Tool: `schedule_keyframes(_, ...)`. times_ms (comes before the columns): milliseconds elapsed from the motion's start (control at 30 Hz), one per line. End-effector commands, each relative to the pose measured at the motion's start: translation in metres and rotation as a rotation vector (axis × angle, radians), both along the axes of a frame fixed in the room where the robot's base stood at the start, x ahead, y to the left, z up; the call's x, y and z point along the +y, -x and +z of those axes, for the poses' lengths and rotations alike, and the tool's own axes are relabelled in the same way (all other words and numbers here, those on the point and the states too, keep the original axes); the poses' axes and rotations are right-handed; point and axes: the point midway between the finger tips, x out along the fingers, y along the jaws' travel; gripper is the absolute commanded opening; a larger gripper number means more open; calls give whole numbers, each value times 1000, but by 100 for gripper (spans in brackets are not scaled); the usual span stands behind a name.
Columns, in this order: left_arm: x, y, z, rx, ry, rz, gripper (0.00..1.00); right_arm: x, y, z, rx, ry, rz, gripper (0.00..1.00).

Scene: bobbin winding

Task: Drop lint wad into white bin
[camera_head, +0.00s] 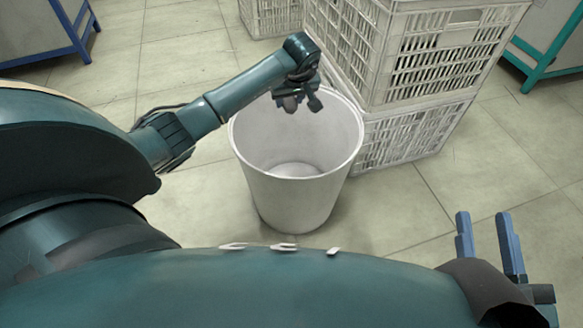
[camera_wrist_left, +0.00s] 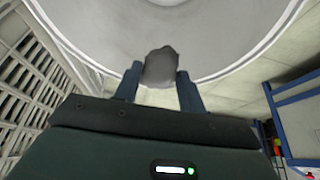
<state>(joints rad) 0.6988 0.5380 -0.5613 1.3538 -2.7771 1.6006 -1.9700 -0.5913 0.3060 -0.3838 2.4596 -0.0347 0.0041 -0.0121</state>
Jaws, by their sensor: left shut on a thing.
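The white bin (camera_head: 292,207) stands upright on the floor, open at the top, and its visible inside looks empty. My left gripper (camera_head: 298,103) is over the bin's opening, near the far rim. In the left wrist view it is shut on the dark grey lint wad (camera_wrist_left: 161,67), with a blue finger on each side. The bin's pale interior and rim (camera_wrist_left: 222,62) show beyond the wad there. My right gripper (camera_head: 490,222) is at the lower right, its two blue fingers apart with nothing between them.
Stacked white plastic crates (camera_head: 415,130) stand just behind and right of the bin. Another crate (camera_head: 270,15) is at the back. Blue-framed furniture (camera_head: 45,32) is at the upper left and a teal-framed piece (camera_head: 550,45) at the upper right.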

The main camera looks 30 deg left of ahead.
Motion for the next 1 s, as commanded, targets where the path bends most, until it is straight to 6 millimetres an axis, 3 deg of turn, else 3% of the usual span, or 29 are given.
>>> schedule_keyframes(33, -1, 0, -10, 0, 1, 0, 19, -1, -3, 2, -46, 3, 2, 36)
schedule_keyframes(133, -1, 0, -15, 0, 1, -1, 19, -1, -6, 10, -97, 3, 5, 36)
schedule_keyframes(500, 0, 0, -16, 1, -1, -2, 19, -2, -7, 18, -134, 2, 6, 36)
schedule_keyframes(533, 0, 0, -16, 1, -1, -2, 42, -2, -7, 18, -134, 2, 6, 36)
schedule_keyframes(833, 0, 0, -16, 0, -1, -2, 66, -2, -7, 18, -135, 2, 6, 36)
schedule_keyframes(1000, 0, 0, -16, 0, -1, -2, 66, -2, -7, 18, -134, 2, 6, 36)
